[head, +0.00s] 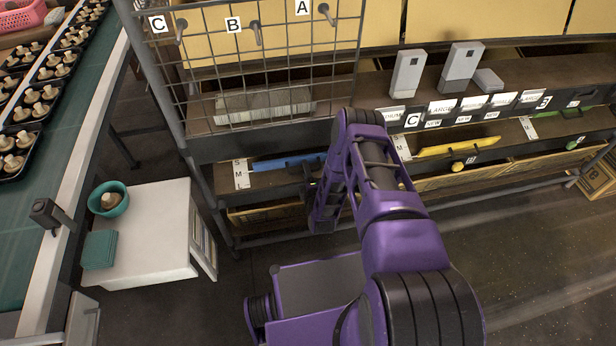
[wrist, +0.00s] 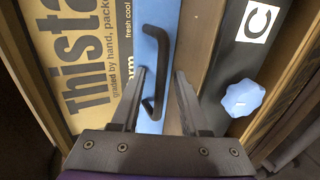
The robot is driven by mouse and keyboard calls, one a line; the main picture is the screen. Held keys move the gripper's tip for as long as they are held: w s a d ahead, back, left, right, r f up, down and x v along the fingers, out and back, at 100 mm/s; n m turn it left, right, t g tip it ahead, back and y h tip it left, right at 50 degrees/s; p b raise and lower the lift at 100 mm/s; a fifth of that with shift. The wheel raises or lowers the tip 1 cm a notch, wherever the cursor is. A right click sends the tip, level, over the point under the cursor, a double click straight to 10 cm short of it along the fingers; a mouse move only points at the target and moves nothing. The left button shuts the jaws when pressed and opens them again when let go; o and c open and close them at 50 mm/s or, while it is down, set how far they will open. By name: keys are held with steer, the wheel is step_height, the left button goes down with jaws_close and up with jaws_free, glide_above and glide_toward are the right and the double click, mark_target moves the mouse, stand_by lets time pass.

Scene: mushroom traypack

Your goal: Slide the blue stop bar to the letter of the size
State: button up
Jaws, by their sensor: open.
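The blue stop bar (head: 285,162) lies in a low bay under the wire rack, its right part hidden behind my arm. A white strip with the letters S, M and L (head: 241,173) stands at its left end. In the wrist view the blue bar (wrist: 172,18) carries a dark handle (wrist: 147,78). My gripper (wrist: 160,73) is open, its two fingers either side of the handle; I cannot tell whether they touch it. In the head view my gripper is mostly hidden by my arm.
A light blue knob (wrist: 243,97) and a C label (wrist: 258,22) are right of the handle. A printed yellow carton (wrist: 90,60) lies left. A yellow bar (head: 460,146) is in the bay to the right. A white cabinet (head: 150,230) and green conveyor (head: 75,150) stand left.

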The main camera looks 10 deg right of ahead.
steer(key=p+v, duration=0.2)
steer(key=v, duration=1.5)
steer(key=shift+p, duration=0.3)
steer(key=shift+s+r, duration=0.1)
